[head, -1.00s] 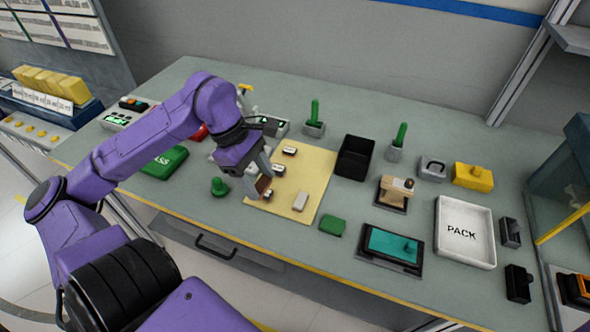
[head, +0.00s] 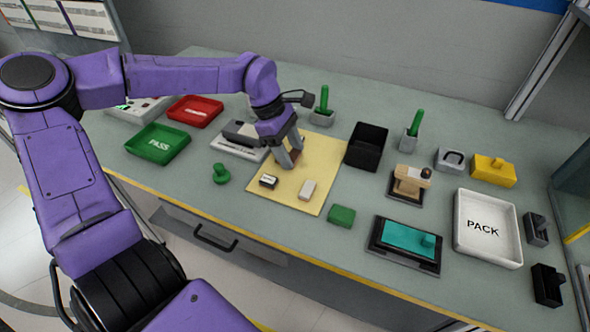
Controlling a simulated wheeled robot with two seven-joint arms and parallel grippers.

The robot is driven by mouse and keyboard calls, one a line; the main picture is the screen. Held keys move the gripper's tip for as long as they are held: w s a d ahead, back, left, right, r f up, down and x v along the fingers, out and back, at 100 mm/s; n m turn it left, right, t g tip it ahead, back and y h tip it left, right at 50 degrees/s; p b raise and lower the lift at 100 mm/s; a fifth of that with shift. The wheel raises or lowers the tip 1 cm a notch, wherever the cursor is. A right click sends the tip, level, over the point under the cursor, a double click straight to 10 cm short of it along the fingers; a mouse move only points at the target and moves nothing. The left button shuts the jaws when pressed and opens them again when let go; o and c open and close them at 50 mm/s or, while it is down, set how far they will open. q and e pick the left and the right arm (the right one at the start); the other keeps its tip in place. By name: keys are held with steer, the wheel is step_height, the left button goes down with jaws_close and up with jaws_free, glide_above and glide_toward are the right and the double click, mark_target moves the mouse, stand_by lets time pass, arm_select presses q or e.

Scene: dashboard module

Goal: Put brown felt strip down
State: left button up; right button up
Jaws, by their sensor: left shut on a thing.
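My left gripper (head: 289,163) points down over the upper left part of the yellow mat (head: 312,203). It is shut on the brown felt strip (head: 297,154), of which only a small brown edge shows between and beside the fingers. I cannot tell whether the strip touches the mat. My right gripper is not in view.
On the mat lie a small black-and-white block (head: 268,181) and a pale block (head: 308,189). Around it stand a green knob (head: 220,174), a green block (head: 341,215), a black bin (head: 367,146) and a grey device (head: 238,140). The green PASS tray (head: 158,146) is further left.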

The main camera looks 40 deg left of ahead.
mark_target(294, 152)
arm_select(q)
steer(key=f, duration=0.1)
steer(key=w+f, duration=0.1)
steer(key=w, duration=0.1)
steer(key=shift+w+a+f, duration=0.2)
steer(key=shift+a+f, duration=0.05)
steer(key=shift+f, duration=0.15)
step_height(294, 152, down, 3)
steer(key=shift+w+f+p, duration=0.1)
steer(key=shift+p, duration=0.8)
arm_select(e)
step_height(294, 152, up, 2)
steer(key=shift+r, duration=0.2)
arm_select(q)
steer(key=shift+f, duration=0.1)
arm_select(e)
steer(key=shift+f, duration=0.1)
arm_select(q)
steer(key=shift+f, duration=0.15)
steer(key=o, duration=1)
